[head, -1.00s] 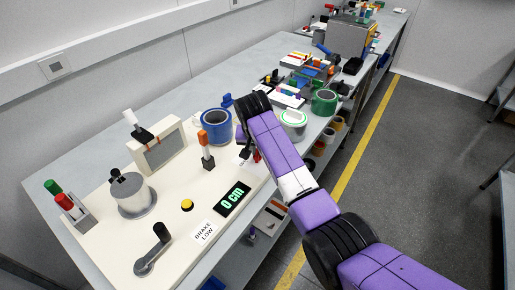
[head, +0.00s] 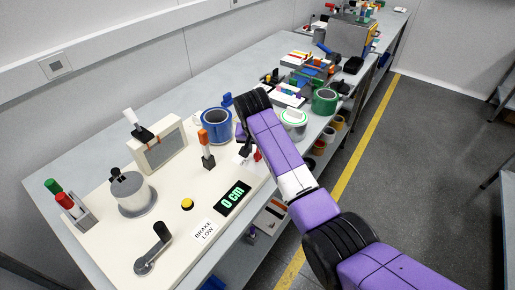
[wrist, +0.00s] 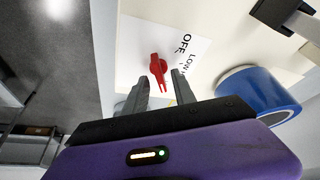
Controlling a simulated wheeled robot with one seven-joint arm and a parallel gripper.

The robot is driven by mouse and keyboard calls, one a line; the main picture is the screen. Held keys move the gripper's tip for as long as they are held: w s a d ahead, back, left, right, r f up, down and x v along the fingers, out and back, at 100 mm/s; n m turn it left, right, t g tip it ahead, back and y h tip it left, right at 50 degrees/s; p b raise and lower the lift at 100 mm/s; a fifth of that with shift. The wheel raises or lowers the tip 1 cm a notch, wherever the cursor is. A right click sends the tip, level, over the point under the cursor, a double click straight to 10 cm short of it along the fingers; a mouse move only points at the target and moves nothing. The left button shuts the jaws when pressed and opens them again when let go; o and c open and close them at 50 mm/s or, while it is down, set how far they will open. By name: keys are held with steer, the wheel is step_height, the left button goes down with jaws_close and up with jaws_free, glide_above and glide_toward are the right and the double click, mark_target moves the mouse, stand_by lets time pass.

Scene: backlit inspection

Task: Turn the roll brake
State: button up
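The brake knob is a small red pointer (wrist: 158,68) on the cream panel in the wrist view. Its label (wrist: 184,52) reads OFF and LOW, and the rest is cut off or hidden. The red knob also shows in the head view (head: 257,155), beside my arm. My gripper (wrist: 160,88) is open, with its two grey fingers apart and nothing held between them. The knob's narrow end points toward the gap between the fingertips; I cannot tell whether they touch it. A card (head: 204,232) on the panel reads BRAKE LOW.
The panel also carries a display (head: 233,199) reading 0 cm, a yellow button (head: 187,204), a black crank (head: 153,250) and an orange-handled lever (head: 207,148). A blue tape roll (head: 216,126) stands close to my gripper and shows in the wrist view (wrist: 257,92).

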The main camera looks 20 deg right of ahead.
steer(key=v, duration=0.7)
steer(key=shift+b, duration=0.3)
steer(key=shift+r, duration=0.1)
steer(key=w+a+r+n+t+y, duration=0.1)
steer(key=w+a+r+n+t, duration=0.1)
steer(key=w+r+t, duration=0.45)
steer(key=s+f+n+t+y, duration=0.1)
steer(key=s+f+t, duration=0.2)
steer(key=s, duration=0.7)
steer(key=s+f+n+t+y, duration=0.1)
steer(key=s+f+n+t, duration=0.2)
steer(key=s, duration=0.6)
steer(key=s+d+m+g+h, duration=0.1)
steer(key=s+d, duration=0.2)
steer(key=s, duration=3.6)
steer(key=shift+s+d+f+g, duration=0.2)
steer(key=shift+s+f+g, duration=0.05)
steer(key=shift+g, duration=0.1)
